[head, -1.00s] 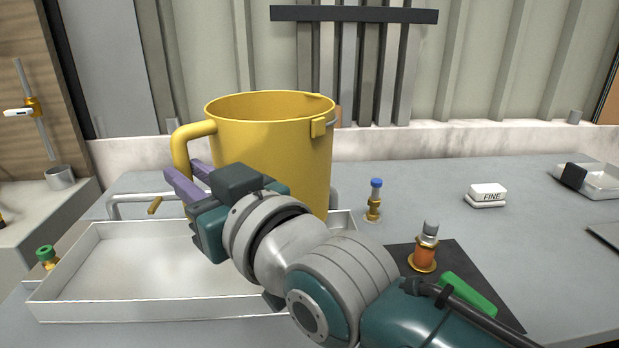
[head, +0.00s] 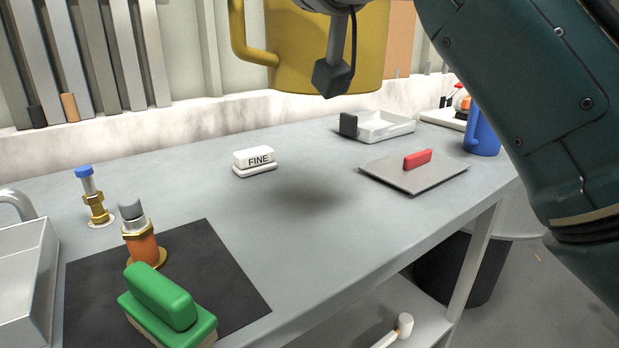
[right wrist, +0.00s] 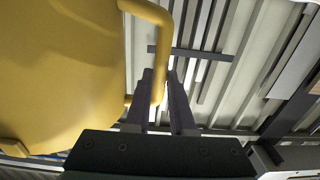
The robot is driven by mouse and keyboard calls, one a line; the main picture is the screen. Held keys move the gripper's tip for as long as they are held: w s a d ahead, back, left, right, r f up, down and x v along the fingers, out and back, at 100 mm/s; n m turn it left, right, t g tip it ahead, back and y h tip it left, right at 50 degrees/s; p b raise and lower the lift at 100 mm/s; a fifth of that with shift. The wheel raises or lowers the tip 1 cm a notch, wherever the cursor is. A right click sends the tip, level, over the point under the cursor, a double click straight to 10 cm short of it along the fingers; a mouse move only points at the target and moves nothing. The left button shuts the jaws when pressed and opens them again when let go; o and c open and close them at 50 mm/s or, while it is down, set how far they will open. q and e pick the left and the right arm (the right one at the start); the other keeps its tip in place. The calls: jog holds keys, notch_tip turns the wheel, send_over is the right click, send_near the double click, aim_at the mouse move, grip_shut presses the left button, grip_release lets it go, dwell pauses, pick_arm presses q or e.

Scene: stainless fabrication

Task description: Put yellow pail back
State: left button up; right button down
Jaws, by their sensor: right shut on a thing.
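The yellow pail (head: 300,72) hangs in the air at the top of the head view, above the bench. Its rim is cut off by the frame edge. Its shadow falls on the bare bench top below. In the right wrist view the pail (right wrist: 60,70) fills the left side. My right gripper (right wrist: 160,88) is shut on the pail's side handle (right wrist: 157,28), with a dark purple finger on each side of it. In the head view my right arm comes in from the upper right and its fingers are out of frame. My left gripper is not in view.
The grey bench (head: 330,160) has free room in the middle. On it stand a white FINE block (head: 254,158), a plate with a red handle (head: 400,177), a white tray (head: 385,125), a blue mug (head: 482,135), a green-handled block (head: 160,295) and brass fittings (head: 140,235).

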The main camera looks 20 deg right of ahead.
notch_tip(320, 180, down, 20)
jog(key=b, duration=0.5)
jog(key=shift+d, duration=0.3)
jog(key=c, duration=0.8)
grip_release()
jog(key=shift+f, duration=0.1)
jog(key=shift+o, duration=0.2)
